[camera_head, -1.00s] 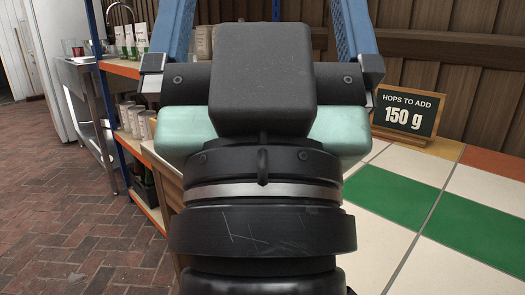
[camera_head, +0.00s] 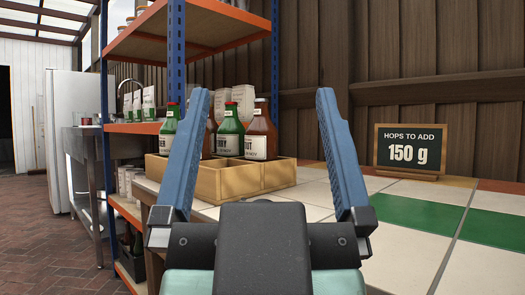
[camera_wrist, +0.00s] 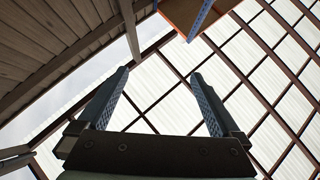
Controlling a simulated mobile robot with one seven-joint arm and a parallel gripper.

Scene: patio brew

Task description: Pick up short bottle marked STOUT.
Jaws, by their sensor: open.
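My gripper (camera_head: 262,95) is open and empty, with its two blue fingers pointing up; it also shows open in the wrist view (camera_wrist: 160,78). Behind the fingers, a wooden crate (camera_head: 228,186) on the counter holds several bottles. A green bottle (camera_head: 230,136) and a brown bottle (camera_head: 262,134) stand upright between the fingers in the picture. Another green bottle (camera_head: 169,126) stands at the crate's left, and a brown one (camera_head: 211,137) is partly hidden by the left finger. Their labels are too small to read surely, so I cannot tell which is STOUT. No bottle shows in the wrist view.
The tiled counter (camera_head: 420,203) is clear on the right. A sign (camera_head: 409,149) reading "HOPS TO ADD 150 g" stands at its back. A blue and orange shelf rack (camera_head: 176,50) rises behind the crate. A steel sink bench (camera_head: 88,150) and a white fridge (camera_head: 72,115) stand left.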

